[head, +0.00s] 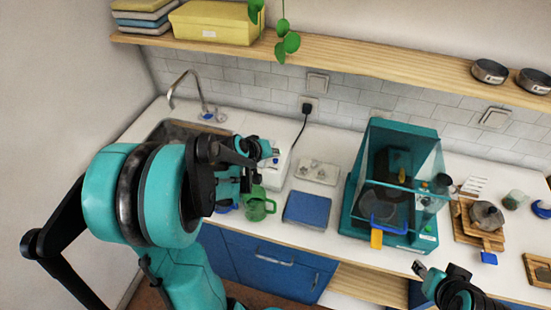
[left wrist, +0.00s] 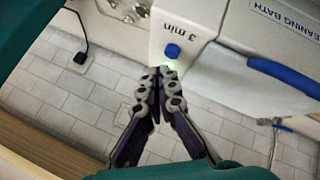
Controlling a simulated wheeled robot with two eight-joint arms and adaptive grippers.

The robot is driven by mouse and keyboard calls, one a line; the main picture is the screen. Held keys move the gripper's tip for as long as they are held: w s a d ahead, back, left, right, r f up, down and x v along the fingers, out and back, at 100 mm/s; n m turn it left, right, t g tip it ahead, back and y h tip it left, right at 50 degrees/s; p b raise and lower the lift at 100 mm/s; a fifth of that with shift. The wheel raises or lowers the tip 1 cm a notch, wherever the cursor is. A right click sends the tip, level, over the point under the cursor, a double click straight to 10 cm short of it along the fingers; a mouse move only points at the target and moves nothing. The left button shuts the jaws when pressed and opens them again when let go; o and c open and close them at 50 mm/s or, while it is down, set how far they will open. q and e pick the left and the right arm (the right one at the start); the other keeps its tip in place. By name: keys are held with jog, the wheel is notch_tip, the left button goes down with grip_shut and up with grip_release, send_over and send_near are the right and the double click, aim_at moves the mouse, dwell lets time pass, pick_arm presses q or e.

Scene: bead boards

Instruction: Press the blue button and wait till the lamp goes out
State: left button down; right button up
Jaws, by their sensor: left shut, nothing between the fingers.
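The cleaning bath (left wrist: 215,22) is a pale box marked "3 min". Its round blue button (left wrist: 172,51) shows in the left wrist view, uncovered. A greenish glow (left wrist: 168,69) lies just below the button, partly behind my fingertips; it looks like a lit lamp. My left gripper (left wrist: 158,73) is shut and empty, its tips close below the button and apart from it in the picture. In the head view the left gripper (head: 262,150) is in front of the bath (head: 283,150) and hides part of it. My right gripper (head: 440,275) is at the lower right, its opening unclear.
A green mug (head: 259,207) and a blue pad (head: 307,209) are on the counter near the bath. A teal glass-fronted machine (head: 352,195) stands to the right. The sink (head: 175,130) is at the left, and a wooden shelf (head: 345,60) runs above.

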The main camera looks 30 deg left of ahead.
aim_at(275, 164)
pick_arm(q)
jog(key=shift+r, duration=0.1)
notch_tip(275, 164, up, 5)
jog(key=p, duration=0.4)
dwell(0.8)
jog(key=s+d+f+m+g+b, duration=0.1)
jog(key=s+d+f+m+b, duration=0.2)
jog(key=s+d, duration=0.4)
jog(key=s+d+f+m+g+b, duration=0.1)
jog(key=s+d+f+m+b, duration=0.2)
jog(key=s+d+m+b, duration=0.2)
jog(key=s+d+b, duration=0.3)
jog(key=s, duration=0.3)
jog(key=shift+d+y, duration=0.3)
jog(key=shift+y, duration=0.1)
jog(key=shift+f, duration=0.1)
dwell(2.1)
